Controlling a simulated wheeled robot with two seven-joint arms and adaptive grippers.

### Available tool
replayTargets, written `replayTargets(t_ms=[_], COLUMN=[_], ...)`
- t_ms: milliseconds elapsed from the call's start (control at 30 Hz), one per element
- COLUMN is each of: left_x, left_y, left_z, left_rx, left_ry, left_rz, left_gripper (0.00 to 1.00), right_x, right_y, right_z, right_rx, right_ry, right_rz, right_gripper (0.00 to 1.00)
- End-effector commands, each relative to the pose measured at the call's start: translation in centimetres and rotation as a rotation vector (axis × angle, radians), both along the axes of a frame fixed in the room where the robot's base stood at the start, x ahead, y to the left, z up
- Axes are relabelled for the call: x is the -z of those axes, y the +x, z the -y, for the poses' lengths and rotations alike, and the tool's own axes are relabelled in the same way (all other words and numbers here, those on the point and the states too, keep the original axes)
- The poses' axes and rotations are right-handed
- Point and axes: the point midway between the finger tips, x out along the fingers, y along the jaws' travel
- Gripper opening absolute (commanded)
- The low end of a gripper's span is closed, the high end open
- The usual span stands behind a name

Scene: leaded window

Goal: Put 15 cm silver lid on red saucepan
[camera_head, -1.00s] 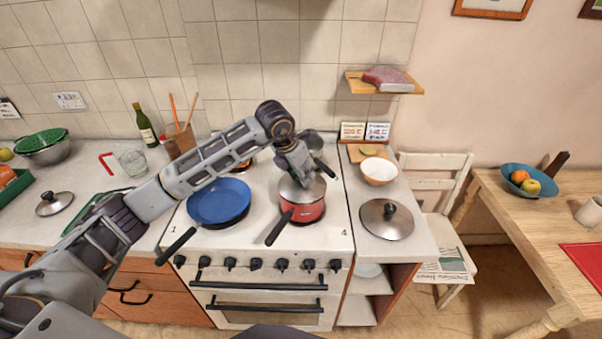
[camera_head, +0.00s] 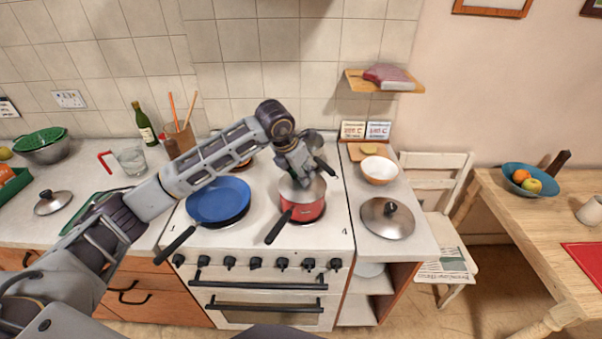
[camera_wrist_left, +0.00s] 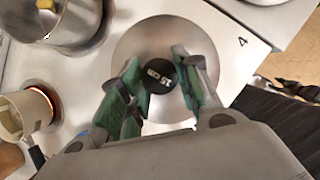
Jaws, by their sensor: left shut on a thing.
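The red saucepan (camera_head: 304,211) stands on the front right of the stove, its dark handle pointing toward the front left. A silver lid (camera_head: 313,188) sits at the saucepan's top; the head view does not show clearly whether it rests fully on the rim. In the left wrist view the lid (camera_wrist_left: 140,45) has a black knob (camera_wrist_left: 160,78) marked 15 cm. My left gripper (camera_wrist_left: 158,82) is shut on this knob, with green-padded fingers on both sides. In the head view my left gripper (camera_head: 305,176) is above the saucepan and partly hides the lid. My right gripper is not in view.
A blue frying pan (camera_head: 218,201) stands left of the saucepan. A larger silver lid (camera_head: 387,219) lies on the right counter, near a bowl (camera_head: 379,171). A smaller lid (camera_head: 53,202) lies on the left counter. Other pots stand at the stove's back, where a burner glows (camera_wrist_left: 42,100).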

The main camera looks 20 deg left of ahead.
Motion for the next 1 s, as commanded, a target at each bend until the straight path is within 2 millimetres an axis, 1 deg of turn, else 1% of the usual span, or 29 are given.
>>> replayTargets(t_ms=[533,1000], left_x=[-0.03,0.3], left_y=[0.01,0.02], left_z=[0.0,0.0], left_rx=[0.0,0.0], left_ry=[0.0,0.0], left_rz=[0.001,0.001], left_gripper=[0.0,0.0], right_x=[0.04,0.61], right_y=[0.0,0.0], right_z=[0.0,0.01], right_rx=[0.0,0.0], right_ry=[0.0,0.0], right_rz=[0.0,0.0], right_gripper=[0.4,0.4])
